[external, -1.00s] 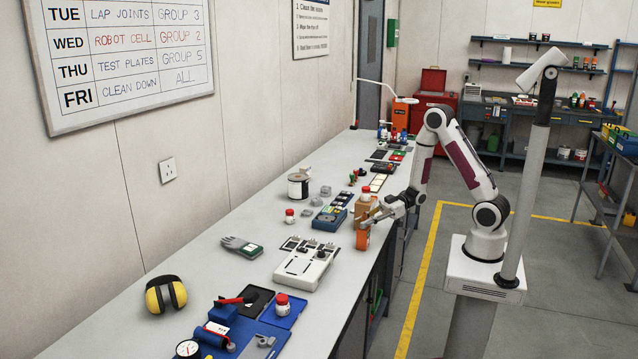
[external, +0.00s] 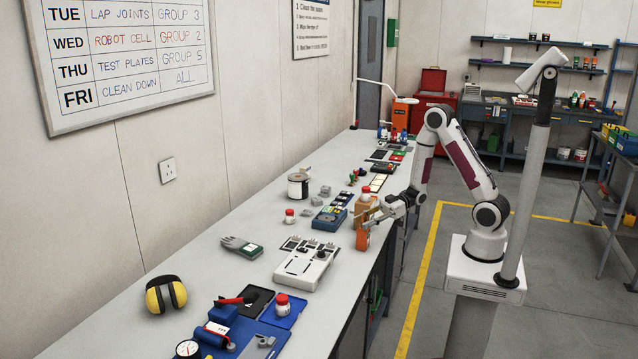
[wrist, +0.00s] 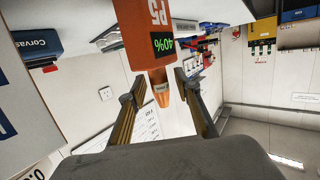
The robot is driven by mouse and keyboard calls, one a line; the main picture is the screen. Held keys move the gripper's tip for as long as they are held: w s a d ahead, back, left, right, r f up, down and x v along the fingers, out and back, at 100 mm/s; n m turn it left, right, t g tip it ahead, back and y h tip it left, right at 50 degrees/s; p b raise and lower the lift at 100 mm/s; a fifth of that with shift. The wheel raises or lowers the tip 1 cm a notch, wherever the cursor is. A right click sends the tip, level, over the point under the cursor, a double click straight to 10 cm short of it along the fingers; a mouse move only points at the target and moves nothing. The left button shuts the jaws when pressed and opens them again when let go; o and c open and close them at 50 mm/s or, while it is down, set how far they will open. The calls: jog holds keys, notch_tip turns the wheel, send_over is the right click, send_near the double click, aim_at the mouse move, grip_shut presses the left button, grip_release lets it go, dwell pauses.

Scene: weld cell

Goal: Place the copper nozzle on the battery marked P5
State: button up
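The battery marked P5 (wrist: 146,30) is orange, with a green 40% display, and appears upside down in the wrist view. In the external view the battery (external: 362,239) stands at the bench's right edge. The copper nozzle (wrist: 161,91) is at the battery's top end, in line with it and apparently touching it. My gripper (wrist: 160,84) has one finger on each side of the nozzle, with visible gaps, so it is open and not holding it. In the external view my gripper (external: 370,214) is at the battery's top; the nozzle is too small to make out there.
A brown bottle with a red cap (external: 364,203) stands close behind the battery.

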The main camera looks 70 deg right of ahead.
jog(key=v, duration=1.1)
jog(key=shift+s+d, duration=0.25)
jog(key=shift+d, duration=0.05)
jog(key=shift+r, duration=0.1)
dwell(0.9)
